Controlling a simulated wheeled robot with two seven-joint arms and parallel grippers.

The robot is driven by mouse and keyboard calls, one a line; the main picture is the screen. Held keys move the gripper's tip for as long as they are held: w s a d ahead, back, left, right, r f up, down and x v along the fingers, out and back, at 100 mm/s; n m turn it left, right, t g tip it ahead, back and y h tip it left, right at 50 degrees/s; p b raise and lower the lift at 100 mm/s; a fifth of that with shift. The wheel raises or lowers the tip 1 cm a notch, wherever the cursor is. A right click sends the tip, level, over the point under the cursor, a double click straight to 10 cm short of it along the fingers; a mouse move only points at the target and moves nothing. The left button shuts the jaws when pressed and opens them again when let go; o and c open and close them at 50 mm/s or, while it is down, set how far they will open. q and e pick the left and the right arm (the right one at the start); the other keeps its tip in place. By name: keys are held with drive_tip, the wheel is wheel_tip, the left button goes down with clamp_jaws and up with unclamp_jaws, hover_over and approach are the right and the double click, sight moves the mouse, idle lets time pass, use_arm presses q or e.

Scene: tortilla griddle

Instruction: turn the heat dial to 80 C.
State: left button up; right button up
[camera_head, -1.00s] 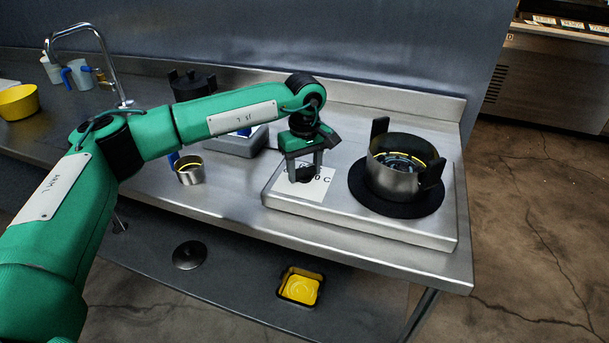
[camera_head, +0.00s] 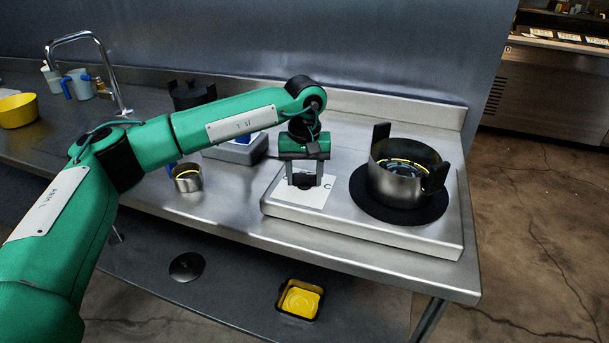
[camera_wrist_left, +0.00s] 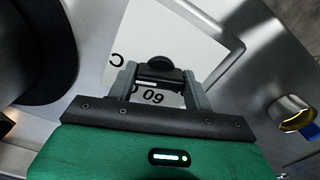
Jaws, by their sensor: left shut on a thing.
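The heat dial (camera_wrist_left: 160,64) is a small black knob on a white label (camera_head: 313,199) at the left end of the steel griddle unit (camera_head: 350,226). My left gripper (camera_head: 304,184) points down over the label and is shut on the dial. In the left wrist view, the dial sits between the two grey fingers of the gripper (camera_wrist_left: 159,84). Printed "60" and a "C" show on the label there; the fingers hide other marks. I cannot read the dial's setting. My right gripper is out of view.
A black-handled steel pot (camera_head: 398,185) stands on the dark round plate (camera_head: 408,216) right of the dial. A small steel cup (camera_head: 188,182) and a grey box (camera_head: 236,150) stand to the left. A yellow-filled black tray (camera_head: 300,299) lies below the counter's front edge.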

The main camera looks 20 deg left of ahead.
sight(304, 174)
use_arm(q)
drive_tip(key=shift+r, duration=0.1)
drive_tip(key=o, duration=1)
wheel_tip(304, 174, up, 14)
drive_tip(key=shift+f+b, duration=0.15)
drive_tip(key=shift+b, duration=0.25)
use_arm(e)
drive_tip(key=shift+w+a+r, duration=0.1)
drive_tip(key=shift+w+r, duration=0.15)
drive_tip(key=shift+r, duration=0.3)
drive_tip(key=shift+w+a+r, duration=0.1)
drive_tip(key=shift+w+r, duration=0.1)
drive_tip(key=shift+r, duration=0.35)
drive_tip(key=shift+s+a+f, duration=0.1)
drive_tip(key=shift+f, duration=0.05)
